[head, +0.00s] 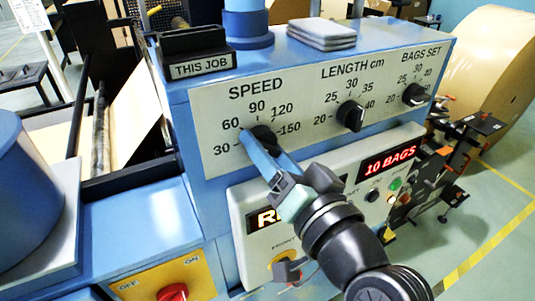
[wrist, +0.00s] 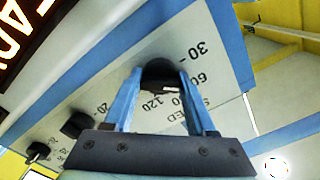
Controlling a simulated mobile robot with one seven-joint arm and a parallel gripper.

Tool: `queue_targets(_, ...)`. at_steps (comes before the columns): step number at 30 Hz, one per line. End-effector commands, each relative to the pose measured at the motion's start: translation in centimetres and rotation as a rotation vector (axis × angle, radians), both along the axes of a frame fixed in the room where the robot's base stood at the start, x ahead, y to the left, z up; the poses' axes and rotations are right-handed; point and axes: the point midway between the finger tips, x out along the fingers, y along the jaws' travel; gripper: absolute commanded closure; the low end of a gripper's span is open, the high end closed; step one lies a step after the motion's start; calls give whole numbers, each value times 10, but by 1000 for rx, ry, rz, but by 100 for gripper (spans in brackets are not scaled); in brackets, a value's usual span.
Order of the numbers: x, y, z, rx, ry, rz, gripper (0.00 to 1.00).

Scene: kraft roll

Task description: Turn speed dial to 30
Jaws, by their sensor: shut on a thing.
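The speed dial is a black knob (head: 264,133) on the left of the pale panel, with 30, 60, 90, 120 and 150 around it. My gripper (head: 259,146) reaches it from the lower right, its blue fingers covering part of it in the head view. In the wrist view the fingers (wrist: 160,92) are closed on either side of the dial (wrist: 159,72). A small white mark shows on the dial's side towards the numbers. I cannot tell which number it points at. The 30 mark (wrist: 198,50) is clear of the fingers.
The length dial (head: 350,116) and bags-set dial (head: 415,95) sit to the right on the same panel. Below are lit displays, one reading 10 BAGS (head: 387,160), and buttons. A yellow plate with a red knob (head: 172,292) is at lower left. A large kraft roll (head: 495,75) stands at right.

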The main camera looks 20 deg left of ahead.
Motion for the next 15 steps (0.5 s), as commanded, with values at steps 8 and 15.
queue_targets(8,0,-1,-5,-135,-179,-2,99)
queue_targets(15,0,-1,-5,-260,-338,-2,99)
